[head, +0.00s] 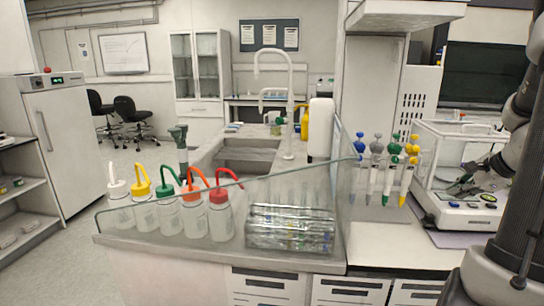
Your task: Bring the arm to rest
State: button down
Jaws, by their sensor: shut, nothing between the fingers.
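My arm (518,165) stands at the right edge, its upper part cut off by the frame. My gripper (460,184) is small and dark in this view, shut and empty. It shows in front of the white analytical balance (470,208) with clear glass walls. I cannot tell whether it touches the balance or how far from it it is.
A rack of pipettes (385,165) stands left of the balance. Wash bottles with coloured caps (170,215) and a glass-tube rack (290,230) stand on the counter behind a clear shield. A sink (245,158) lies beyond. Open floor (75,230) is at left.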

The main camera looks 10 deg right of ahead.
jog(key=s+a+r+n+g, duration=0.1)
jog(key=s+a+r+n, duration=0.2)
jog(key=s+a+n, duration=0.3)
jog(key=s+a+r+n+g, duration=0.1)
jog(key=s+a+r+n, duration=0.2)
jog(key=s+a+n, duration=0.3)
jog(key=s+a+r+n+g+h, duration=0.1)
jog(key=s+a+r+n, duration=0.3)
jog(key=a+n, duration=0.6)
jog(key=shift+s+a+n, duration=0.4)
jog(key=shift+s+a, duration=0.2)
jog(key=shift+s, duration=0.6)
